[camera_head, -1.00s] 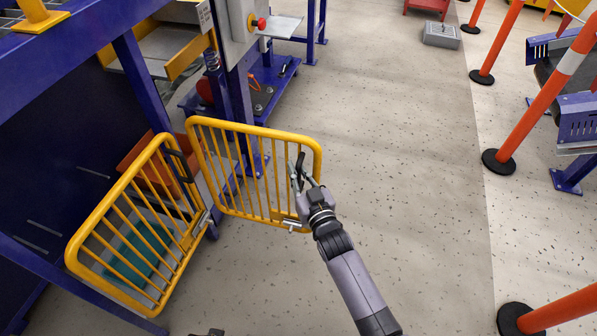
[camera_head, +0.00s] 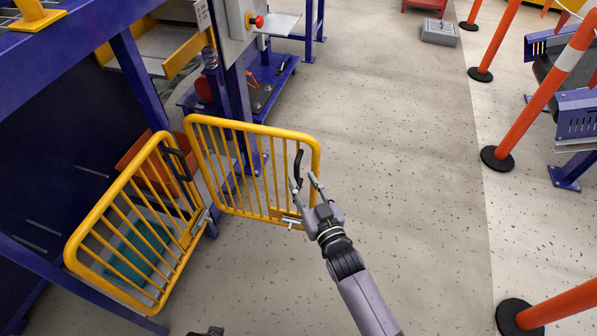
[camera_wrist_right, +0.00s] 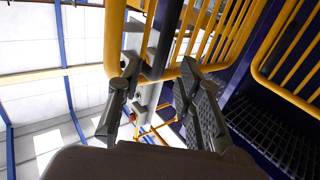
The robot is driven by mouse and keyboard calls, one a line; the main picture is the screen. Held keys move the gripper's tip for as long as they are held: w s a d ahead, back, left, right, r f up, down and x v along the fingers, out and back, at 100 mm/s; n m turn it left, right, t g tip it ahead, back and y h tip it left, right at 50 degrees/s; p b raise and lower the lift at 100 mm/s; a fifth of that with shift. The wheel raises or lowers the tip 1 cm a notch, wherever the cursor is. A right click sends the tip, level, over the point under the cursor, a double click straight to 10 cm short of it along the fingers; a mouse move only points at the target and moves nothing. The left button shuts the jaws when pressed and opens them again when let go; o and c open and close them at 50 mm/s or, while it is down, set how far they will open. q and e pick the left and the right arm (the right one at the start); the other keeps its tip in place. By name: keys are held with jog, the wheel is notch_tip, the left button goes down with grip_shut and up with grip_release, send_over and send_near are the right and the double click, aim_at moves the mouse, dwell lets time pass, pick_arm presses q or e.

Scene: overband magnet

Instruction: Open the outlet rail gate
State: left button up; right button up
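The yellow barred rail gate shows as two panels. The right panel (camera_head: 252,128) stands angled out over the open floor, with a black handle (camera_head: 298,165) near its right end and a metal latch (camera_head: 290,221) low at that end. The left panel (camera_head: 112,195) stands at an angle to it, with another black handle (camera_head: 181,164). My right gripper (camera_head: 305,182) is open, fingers apart, just below and right of the right panel's handle. The right wrist view shows both fingers (camera_wrist_right: 155,85) spread with yellow bars beyond. A dark part at the head view's bottom edge may be my left gripper.
A blue machine frame (camera_head: 130,65) and a control box with a red button (camera_head: 259,21) stand behind the gate. A teal bin (camera_head: 140,252) sits behind the left panel. Orange posts (camera_head: 530,90) line the right side. The floor between (camera_head: 410,150) is clear.

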jog(key=v, duration=0.7)
dwell(0.3)
jog(key=s+d+f+m+g+h, duration=0.1)
jog(key=s+d+f+g+h, duration=0.2)
jog(key=f, duration=0.6)
jog(key=s+d+f+g, duration=0.4)
jog(key=s+f, duration=0.2)
jog(key=f, duration=0.2)
jog(key=s+d+f+m+g+h, duration=0.1)
jog(key=s+d+f+g+h, duration=0.2)
jog(key=f, duration=0.6)
jog(key=s+d+f+g, duration=0.2)
jog(key=s+d+f, duration=0.1)
jog(key=s, duration=0.2)
jog(key=s+d+f+g, duration=0.2)
jog(key=s+f, duration=0.1)
jog(key=s, duration=0.3)
pick_arm(q)
jog(key=s+a+r+g+p, duration=0.1)
jog(key=s+a+p, duration=0.2)
jog(key=s+p, duration=1.2)
jog(key=shift+s+r, duration=0.35)
pick_arm(e)
jog(key=s+d+g, duration=0.1)
jog(key=s, duration=0.7)
jog(key=s+d+r, duration=0.1)
jog(key=s+d, duration=0.1)
jog(key=s, duration=0.7)
jog(key=shift+d+r+g, duration=0.25)
jog(key=shift+g, duration=0.15)
